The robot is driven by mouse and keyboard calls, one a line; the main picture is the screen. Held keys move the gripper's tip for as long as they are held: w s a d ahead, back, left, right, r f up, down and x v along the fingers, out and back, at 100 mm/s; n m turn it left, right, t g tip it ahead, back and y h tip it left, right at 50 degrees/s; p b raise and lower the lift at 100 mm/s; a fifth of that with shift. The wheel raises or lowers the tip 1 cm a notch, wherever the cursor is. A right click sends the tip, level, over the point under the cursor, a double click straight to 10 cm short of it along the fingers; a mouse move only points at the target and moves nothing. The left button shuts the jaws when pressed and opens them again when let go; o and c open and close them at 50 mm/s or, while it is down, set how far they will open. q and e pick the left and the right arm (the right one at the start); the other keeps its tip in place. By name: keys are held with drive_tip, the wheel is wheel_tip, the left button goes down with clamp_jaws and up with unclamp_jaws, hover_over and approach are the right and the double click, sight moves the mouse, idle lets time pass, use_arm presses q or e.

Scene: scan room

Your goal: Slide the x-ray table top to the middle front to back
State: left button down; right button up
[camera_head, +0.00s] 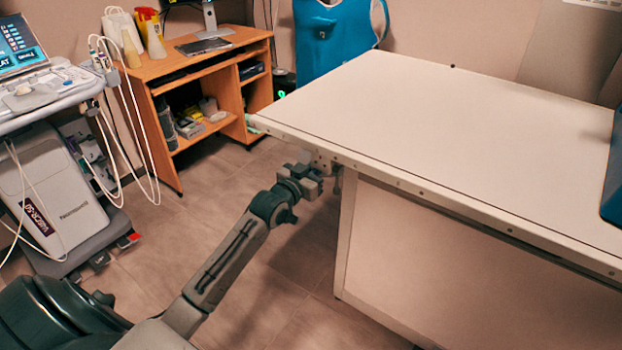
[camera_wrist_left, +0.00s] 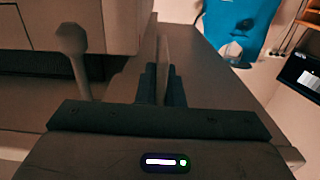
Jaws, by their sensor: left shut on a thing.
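The x-ray table top (camera_head: 420,125) is a long pale slab across the right half of the head view. Its near left corner overhangs the white table base (camera_head: 450,265). My left gripper (camera_head: 318,176) is at the slab's near long edge, close to a small bracket under the rim. In the left wrist view my left gripper (camera_wrist_left: 163,88) is shut on a thin upright piece (camera_wrist_left: 164,52) at the table's edge, likely a grip of the top. Its exact shape is partly hidden by the fingers. My right gripper is not in view.
A wooden desk (camera_head: 205,75) stands at the back left, and an ultrasound cart (camera_head: 60,170) with hanging cables at the left. A blue apron (camera_head: 335,35) hangs behind the table. A dark blue object (camera_head: 613,175) rests on the top at the right. Floor between cart and table is clear.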

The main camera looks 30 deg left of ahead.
use_arm(q)
drive_tip(key=shift+s, duration=0.25)
drive_tip(key=c, duration=1.6)
unclamp_jaws()
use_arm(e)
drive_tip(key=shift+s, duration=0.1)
use_arm(q)
drive_tip(key=shift+o, duration=0.2)
